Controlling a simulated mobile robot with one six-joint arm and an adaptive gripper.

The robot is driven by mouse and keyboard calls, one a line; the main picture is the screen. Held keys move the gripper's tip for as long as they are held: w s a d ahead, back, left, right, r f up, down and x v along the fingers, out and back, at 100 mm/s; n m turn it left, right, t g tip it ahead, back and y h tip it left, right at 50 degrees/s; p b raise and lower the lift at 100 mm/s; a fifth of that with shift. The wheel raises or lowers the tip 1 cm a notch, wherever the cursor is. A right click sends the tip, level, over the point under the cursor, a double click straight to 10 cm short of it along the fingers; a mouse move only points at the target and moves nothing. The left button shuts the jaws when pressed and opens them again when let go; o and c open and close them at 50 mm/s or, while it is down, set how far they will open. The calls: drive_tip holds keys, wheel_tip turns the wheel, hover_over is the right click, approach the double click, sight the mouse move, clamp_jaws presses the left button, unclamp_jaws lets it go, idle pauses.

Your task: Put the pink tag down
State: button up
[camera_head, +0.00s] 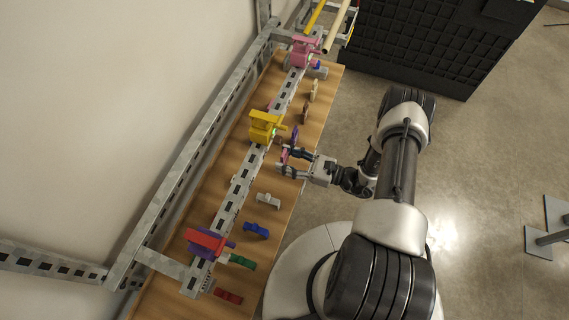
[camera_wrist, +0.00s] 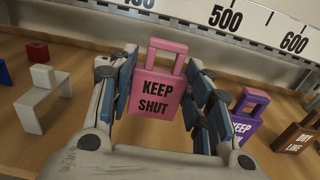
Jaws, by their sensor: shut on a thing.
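The pink tag (camera_wrist: 156,95) with the words "KEEP SHUT" and a square loop handle stands upright between the two fingers of my gripper (camera_wrist: 158,98) in the wrist view. My gripper is shut on it, with a blue-padded finger at each side. In the head view my gripper (camera_head: 282,162) is over the front edge of the wooden bench, and the pink tag (camera_head: 285,154) shows small between the fingers. I cannot tell whether the tag's lower edge touches the bench.
A purple tag (camera_wrist: 243,122) and a brown tag (camera_wrist: 296,138) stand to the right, a white piece (camera_wrist: 42,100) to the left.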

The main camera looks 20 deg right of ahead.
drive_tip(key=shift+w+a+f, duration=0.2)
drive_tip(key=shift+w+a, duration=0.1)
drive_tip(key=shift+a, duration=0.1)
wheel_tip(320, 180, down, 3)
drive_tip(key=shift+f+b, duration=0.1)
drive_tip(key=shift+b, duration=0.6)
drive_tip(key=o, duration=0.3)
drive_tip(key=shift+f, duration=0.1)
drive_tip(key=o, duration=0.5)
drive_tip(key=shift+c, duration=0.2)
drive_tip(key=shift+r, duration=0.2)
